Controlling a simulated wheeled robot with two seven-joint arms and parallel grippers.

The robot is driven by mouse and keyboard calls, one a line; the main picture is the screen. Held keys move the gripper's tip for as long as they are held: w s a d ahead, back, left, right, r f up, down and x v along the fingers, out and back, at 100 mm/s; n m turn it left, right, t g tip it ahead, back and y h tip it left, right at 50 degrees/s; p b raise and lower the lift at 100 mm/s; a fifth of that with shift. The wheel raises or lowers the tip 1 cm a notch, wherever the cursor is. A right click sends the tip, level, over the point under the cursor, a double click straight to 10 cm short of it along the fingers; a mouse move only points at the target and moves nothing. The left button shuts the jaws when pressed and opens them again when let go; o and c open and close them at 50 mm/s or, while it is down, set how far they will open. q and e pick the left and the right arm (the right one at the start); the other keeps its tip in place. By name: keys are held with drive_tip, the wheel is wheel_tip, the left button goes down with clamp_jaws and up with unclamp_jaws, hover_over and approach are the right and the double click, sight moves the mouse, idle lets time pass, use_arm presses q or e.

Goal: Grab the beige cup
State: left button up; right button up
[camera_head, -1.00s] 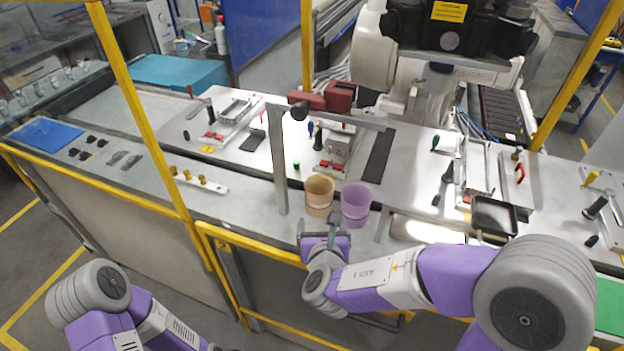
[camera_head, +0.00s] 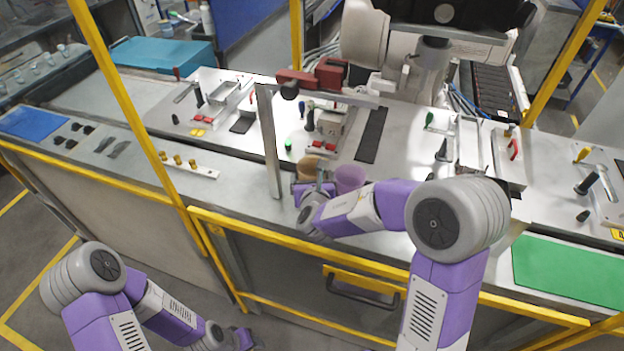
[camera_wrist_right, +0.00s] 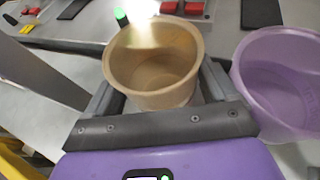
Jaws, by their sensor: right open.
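The beige cup (camera_head: 306,167) stands on the grey bench, partly hidden behind my right gripper (camera_head: 314,186) in the head view. In the right wrist view the beige cup (camera_wrist_right: 152,62) is upright and looks empty. My right gripper (camera_wrist_right: 158,84) is open there, with one finger on each side of the cup. I cannot tell whether the fingers touch it. My left gripper (camera_head: 241,339) is low at the bottom of the head view, away from the bench; its jaws are too unclear to read.
A purple cup (camera_head: 350,178) stands close to the right of the beige cup and also shows in the wrist view (camera_wrist_right: 282,85). A metal post (camera_head: 268,140) rises just left of the cups. A yellow rail (camera_head: 330,245) runs along the bench front. A green mat (camera_head: 568,272) lies at right.

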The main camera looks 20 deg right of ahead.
drive_tip(key=shift+w+f, duration=0.1)
drive_tip(key=shift+w, duration=0.15)
drive_tip(key=c, duration=0.7)
